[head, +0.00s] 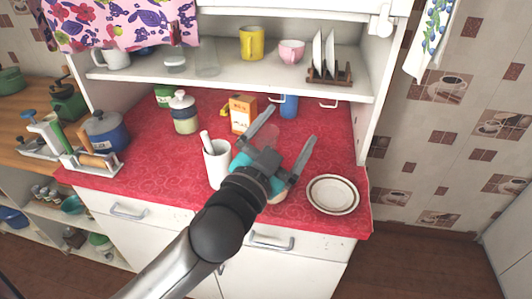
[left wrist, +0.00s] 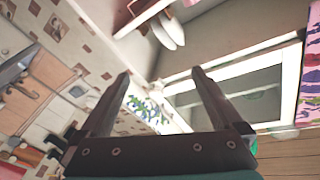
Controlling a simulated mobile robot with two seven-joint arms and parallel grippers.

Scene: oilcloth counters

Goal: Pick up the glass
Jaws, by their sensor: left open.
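A clear drinking glass (head: 207,62) appears to stand on the upper shelf, left of the yellow mug, in the head view; its outline is faint. My left gripper (head: 290,124) is open above the red counter, lower and to the right of that glass, well apart from it. A faint clear shape shows just behind the left gripper's fingers; I cannot tell whether it is another glass. In the left wrist view the left gripper (left wrist: 161,74) has its two fingers wide apart with nothing held between them. My right gripper is not in view.
The shelf (head: 230,83) also holds a yellow mug (head: 252,43), a pink cup (head: 291,51) and a plate rack (head: 329,72). On the counter are a white utensil pot (head: 217,165), an orange box (head: 242,114), a blue mug (head: 289,106) and a plate (head: 333,194).

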